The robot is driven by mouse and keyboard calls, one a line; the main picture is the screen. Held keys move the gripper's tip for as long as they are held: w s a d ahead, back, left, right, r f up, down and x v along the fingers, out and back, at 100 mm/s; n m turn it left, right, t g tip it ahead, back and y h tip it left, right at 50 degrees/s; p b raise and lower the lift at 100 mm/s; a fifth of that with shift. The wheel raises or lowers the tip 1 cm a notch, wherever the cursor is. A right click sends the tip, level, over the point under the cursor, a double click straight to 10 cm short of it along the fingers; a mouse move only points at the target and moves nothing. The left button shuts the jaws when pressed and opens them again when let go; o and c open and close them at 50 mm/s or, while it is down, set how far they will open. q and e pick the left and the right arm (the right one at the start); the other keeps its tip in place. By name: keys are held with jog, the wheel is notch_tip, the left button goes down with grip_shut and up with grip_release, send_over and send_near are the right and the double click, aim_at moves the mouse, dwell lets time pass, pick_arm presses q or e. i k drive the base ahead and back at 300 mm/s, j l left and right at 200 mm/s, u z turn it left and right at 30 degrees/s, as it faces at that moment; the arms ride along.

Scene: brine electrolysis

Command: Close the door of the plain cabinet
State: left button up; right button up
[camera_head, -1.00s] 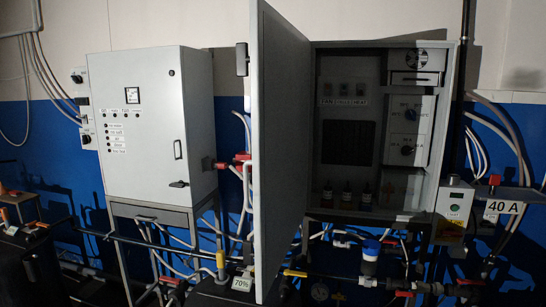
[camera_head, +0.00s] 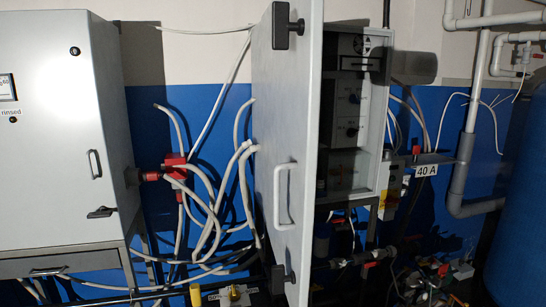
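The plain cabinet stands right of centre, and its grey side wall (camera_head: 379,120) shows. Its light grey door (camera_head: 290,100) is swung open toward me and hides much of the inside. The door's outer face carries a pale handle (camera_head: 283,195) and black latch knobs at top (camera_head: 287,26) and bottom (camera_head: 283,279). Dark equipment (camera_head: 350,95) shows inside, right of the door. Neither of my grippers is in view.
A second grey cabinet (camera_head: 50,140) with a display and its own handle stands at the left, its door shut. Loose hoses and red fittings (camera_head: 175,167) hang between the cabinets. Clutter lies low at the right.

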aim_at(291, 78)
jog(key=j+u, duration=0.8)
jog(key=u, duration=0.15)
jog(key=i, duration=0.05)
